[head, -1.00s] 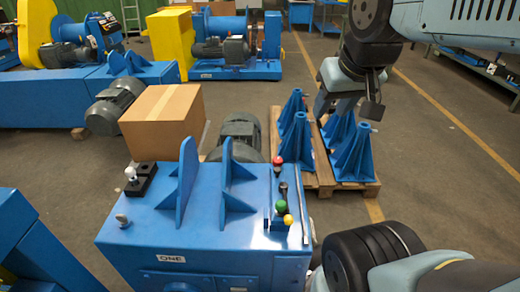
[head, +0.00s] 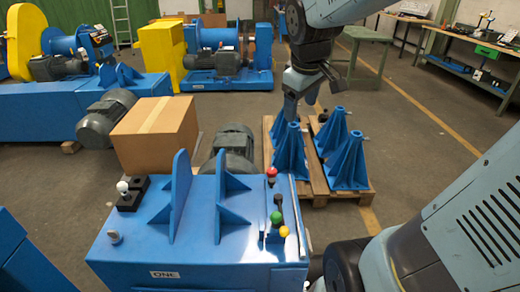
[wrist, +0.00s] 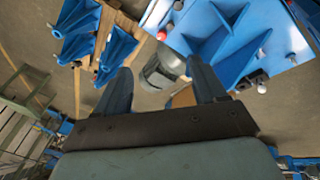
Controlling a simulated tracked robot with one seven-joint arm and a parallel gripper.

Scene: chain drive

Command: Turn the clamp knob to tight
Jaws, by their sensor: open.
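The blue machine cabinet (head: 200,250), labelled ONE, stands at the front in the head view. On its left side are a white ball knob (head: 122,187) on a black block (head: 133,195) and a small grey knob (head: 114,236). On its right side are a red knob (head: 271,172), a green knob (head: 277,217) and a yellow knob (head: 284,231). I cannot tell which is the clamp knob. My gripper (head: 301,98) is open and empty, beyond the cabinet, above the pallet area. In the wrist view its fingers (wrist: 160,82) are spread, apart from every knob.
Two upright blue fins (head: 180,195) rise from the cabinet top between the knobs. Behind are a grey motor (head: 233,150), a cardboard box (head: 157,130) and a wooden pallet (head: 313,190) with blue brackets (head: 347,157).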

